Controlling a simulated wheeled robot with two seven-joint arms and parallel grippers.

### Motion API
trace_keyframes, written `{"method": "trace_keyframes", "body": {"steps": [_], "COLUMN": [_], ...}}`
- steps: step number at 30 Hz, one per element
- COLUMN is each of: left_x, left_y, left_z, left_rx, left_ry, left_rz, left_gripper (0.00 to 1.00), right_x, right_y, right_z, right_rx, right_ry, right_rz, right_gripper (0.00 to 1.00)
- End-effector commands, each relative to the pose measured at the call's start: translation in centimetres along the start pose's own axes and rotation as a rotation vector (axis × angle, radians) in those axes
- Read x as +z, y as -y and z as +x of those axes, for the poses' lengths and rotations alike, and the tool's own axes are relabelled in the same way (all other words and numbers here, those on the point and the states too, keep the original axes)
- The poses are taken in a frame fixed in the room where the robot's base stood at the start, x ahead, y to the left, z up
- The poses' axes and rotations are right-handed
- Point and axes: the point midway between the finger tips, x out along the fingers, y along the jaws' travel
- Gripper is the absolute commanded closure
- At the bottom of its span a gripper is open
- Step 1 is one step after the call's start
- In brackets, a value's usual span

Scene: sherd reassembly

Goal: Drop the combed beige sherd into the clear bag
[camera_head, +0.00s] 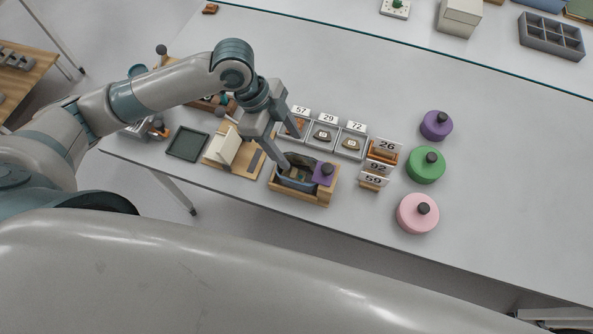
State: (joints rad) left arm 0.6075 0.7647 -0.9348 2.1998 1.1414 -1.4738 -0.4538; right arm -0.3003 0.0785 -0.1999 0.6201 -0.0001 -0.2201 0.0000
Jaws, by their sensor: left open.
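My left gripper (291,150) is open above the table, its fingers pointing down between the tray labelled 57 (295,133) and a wooden box (302,196). I see nothing between its fingers. Trays labelled 29 (322,138) and 72 (350,144) each hold a small piece. The piece in 72 (352,143) looks brownish beige; combing is too small to make out. The gripper partly covers tray 57. I cannot pick out the combed beige sherd or the clear bag with certainty. My right gripper is not in view.
The wooden box holds dark contents and a purple block (324,174). Numbered cards 26, 92 and 59 (373,180) stand right of it. A dark green tray (187,144) lies left.

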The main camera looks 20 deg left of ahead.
Motion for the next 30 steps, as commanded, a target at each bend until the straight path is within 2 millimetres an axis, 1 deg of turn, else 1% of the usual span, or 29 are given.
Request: {"method": "trace_keyframes", "body": {"steps": [5, 8, 11, 14, 20, 30], "left_x": [0.0, 0.0, 0.0, 0.1, 0.1, 0.1], "left_y": [0.0, 0.0, 0.1, 0.1, 0.1, 0.1], "left_z": [-0.1, -0.6, -1.4, -2.6, -6.2, -13.1], "left_rx": [0.000, 0.000, -0.003, -0.004, -0.006, -0.005], "left_ry": [0.000, 0.000, 0.000, 0.001, 0.002, 0.002], "left_rz": [0.000, 0.000, 0.001, 0.000, 0.001, 0.000], "left_gripper": [0.43, 0.43, 0.43, 0.43, 0.43, 0.43], "right_x": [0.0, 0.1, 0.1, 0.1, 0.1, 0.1], "right_y": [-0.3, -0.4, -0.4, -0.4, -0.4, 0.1], "right_z": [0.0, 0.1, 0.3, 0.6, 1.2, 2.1], "right_rx": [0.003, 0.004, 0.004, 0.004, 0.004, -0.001], "right_ry": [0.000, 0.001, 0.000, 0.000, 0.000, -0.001], "right_rz": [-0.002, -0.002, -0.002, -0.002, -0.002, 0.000], "right_gripper": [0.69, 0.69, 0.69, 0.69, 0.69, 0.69]}}
